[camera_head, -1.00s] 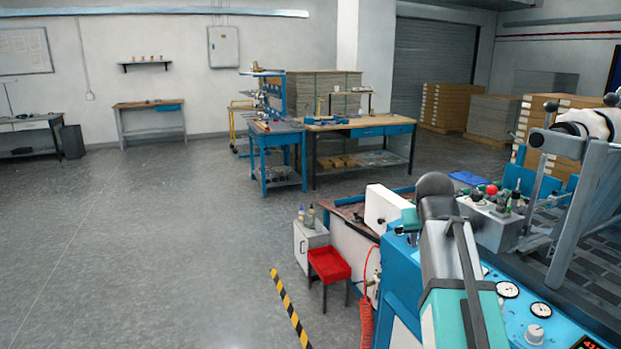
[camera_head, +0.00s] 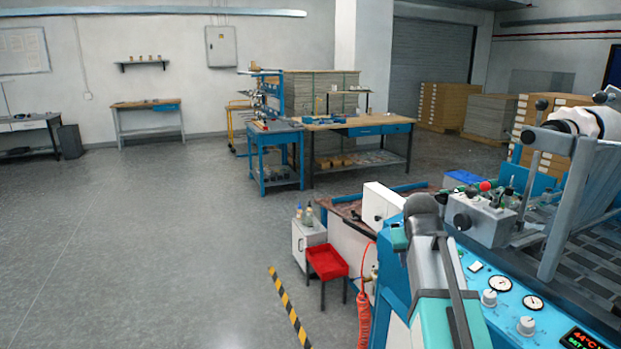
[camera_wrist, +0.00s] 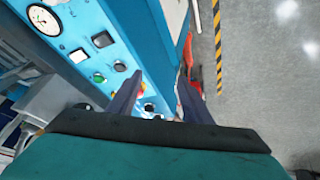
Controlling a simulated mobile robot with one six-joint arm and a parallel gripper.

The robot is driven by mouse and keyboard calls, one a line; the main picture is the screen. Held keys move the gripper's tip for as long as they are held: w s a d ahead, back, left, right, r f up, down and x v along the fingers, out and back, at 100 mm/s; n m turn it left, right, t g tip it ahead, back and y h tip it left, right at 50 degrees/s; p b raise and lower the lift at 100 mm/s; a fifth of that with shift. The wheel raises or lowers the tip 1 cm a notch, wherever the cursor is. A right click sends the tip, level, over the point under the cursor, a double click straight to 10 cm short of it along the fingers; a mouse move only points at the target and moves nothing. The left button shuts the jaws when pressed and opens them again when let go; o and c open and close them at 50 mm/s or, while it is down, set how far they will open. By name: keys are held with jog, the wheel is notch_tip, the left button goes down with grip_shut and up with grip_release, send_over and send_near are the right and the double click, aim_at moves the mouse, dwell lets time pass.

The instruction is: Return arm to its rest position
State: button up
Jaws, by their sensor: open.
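My arm shows in the head view as teal and grey links rising from the bottom edge in front of the blue laminating machine (camera_head: 475,268). Its dark rounded joint is uppermost, and my gripper is hidden there. In the wrist view my gripper (camera_wrist: 158,88) shows two dark fingers standing apart with nothing between them. Beyond them lie the machine's blue control panel (camera_wrist: 85,62), with a gauge and buttons, and the floor.
A red tray (camera_head: 326,262) on legs and a small white cabinet (camera_head: 308,240) stand left of the machine. A red coiled hose (camera_head: 363,318) hangs at its side. A yellow-black stripe (camera_head: 288,306) marks the floor. Open floor lies to the left.

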jog(key=s+a+f+g, duration=0.2)
jog(key=s+f, duration=0.2)
jog(key=f, duration=0.8)
jog(key=s+a+f+n+g+y, duration=0.15)
jog(key=s+f, duration=0.35)
jog(key=f, duration=0.8)
jog(key=s+a+f+m+g, duration=0.1)
jog(key=s+a+f+g, duration=0.2)
jog(key=f, duration=0.9)
jog(key=s+a+f+g, duration=0.1)
jog(key=s+f, duration=0.6)
jog(key=s, duration=0.3)
jog(key=s+a+f+g+y, duration=0.1)
jog(key=s+a+f+g, duration=0.1)
jog(key=s+f, duration=0.5)
jog(key=s+a+f+g, duration=0.1)
jog(key=s+f, duration=0.6)
jog(key=s, duration=0.8)
jog(key=shift+a+f+g, duration=0.35)
jog(key=shift+a+f, duration=0.05)
jog(key=shift+a, duration=0.25)
